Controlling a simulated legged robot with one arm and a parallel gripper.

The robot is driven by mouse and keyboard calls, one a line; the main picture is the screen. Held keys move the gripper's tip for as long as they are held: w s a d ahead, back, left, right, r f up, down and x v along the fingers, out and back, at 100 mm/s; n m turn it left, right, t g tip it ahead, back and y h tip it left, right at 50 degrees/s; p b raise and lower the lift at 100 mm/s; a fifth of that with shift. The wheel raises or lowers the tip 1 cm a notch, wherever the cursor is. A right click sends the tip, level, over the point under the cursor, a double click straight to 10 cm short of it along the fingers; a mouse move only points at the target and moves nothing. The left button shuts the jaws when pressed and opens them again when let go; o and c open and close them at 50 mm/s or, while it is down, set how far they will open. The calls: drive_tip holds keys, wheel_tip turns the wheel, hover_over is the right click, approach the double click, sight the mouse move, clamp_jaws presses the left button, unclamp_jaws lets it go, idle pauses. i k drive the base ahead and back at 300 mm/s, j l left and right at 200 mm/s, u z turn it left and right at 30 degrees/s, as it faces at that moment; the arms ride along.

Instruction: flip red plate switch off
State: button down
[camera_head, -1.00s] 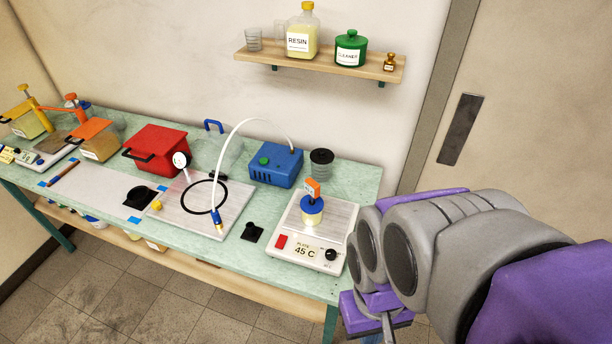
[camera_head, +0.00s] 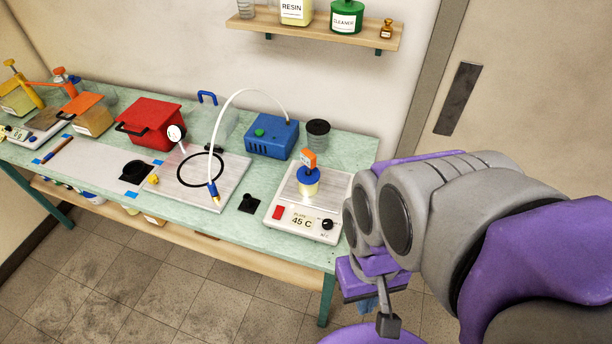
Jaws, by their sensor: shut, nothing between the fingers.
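The red plate switch (camera_head: 278,212) is on the front left of the white hot plate (camera_head: 257,222), which stands near the right end of the bench. The plate's display (camera_head: 301,219) reads 45 C, and a black knob (camera_head: 327,224) is to its right. A small jar with a blue lid and an orange gauge (camera_head: 308,177) stands on the plate. My gripper (camera_head: 388,324) is partly in view at the lower right, shut and empty. It is in front of the bench's right end, apart from the switch. Which way the switch is tilted is too small to tell.
A small black fitting (camera_head: 249,203) lies left of the hot plate. A blue pump box (camera_head: 271,138) with a white hose and a dark canister (camera_head: 317,139) stand behind. A wall shelf (camera_head: 316,31) holds bottles. The floor before the bench (camera_head: 150,290) is clear.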

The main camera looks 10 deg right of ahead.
sight(277, 213)
drive_tip(key=i+l+u, duration=0.15)
drive_tip(key=l+u, duration=0.25)
drive_tip(key=i+l+u, duration=0.1)
drive_tip(key=u, duration=0.3)
drive_tip(key=l, duration=0.1)
